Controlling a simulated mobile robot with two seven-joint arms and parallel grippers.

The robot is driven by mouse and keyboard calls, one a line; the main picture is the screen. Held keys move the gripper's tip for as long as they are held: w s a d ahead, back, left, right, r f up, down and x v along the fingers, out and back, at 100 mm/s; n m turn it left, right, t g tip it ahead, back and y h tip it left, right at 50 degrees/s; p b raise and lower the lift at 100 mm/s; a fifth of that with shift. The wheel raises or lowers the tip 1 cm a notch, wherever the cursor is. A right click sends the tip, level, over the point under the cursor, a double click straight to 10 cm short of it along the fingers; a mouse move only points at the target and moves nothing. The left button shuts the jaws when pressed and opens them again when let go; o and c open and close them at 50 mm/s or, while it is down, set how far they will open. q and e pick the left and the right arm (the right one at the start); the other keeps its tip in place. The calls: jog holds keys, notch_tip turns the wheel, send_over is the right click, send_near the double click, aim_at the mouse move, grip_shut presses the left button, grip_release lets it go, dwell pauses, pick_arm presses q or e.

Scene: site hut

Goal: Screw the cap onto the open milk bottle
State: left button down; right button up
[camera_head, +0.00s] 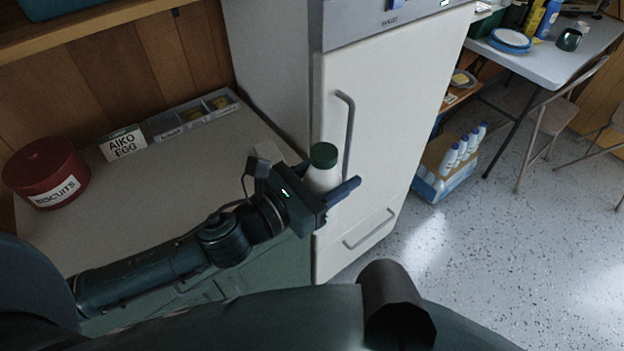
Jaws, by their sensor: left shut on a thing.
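My right gripper is not in view.
The fridge (385,100) rises just behind the bottle.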

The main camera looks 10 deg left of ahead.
pick_arm(q)
jog(key=w+a+r+n+t+y+b, duration=0.2)
jog(key=w+a+r+n+t+y, duration=0.3)
jog(key=w+a+y, duration=0.4)
jog(key=a+r+n+g+y+b, duration=0.2)
jog(key=a+n+y, duration=0.6)
jog(key=a, duration=0.8)
jog(key=r+y, duration=0.1)
jog(key=y, duration=0.1)
jog(key=shift+s+a+n+g+y+b, duration=0.3)
jog(key=shift+a+g+y+b, duration=0.1)
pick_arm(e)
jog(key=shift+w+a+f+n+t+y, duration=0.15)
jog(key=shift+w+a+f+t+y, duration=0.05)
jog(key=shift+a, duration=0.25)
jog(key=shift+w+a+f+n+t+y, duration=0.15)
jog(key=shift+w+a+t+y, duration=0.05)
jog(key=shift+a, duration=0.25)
pick_arm(q)
notch_tip(320, 180, down, 6)
jog(key=b, duration=0.1)
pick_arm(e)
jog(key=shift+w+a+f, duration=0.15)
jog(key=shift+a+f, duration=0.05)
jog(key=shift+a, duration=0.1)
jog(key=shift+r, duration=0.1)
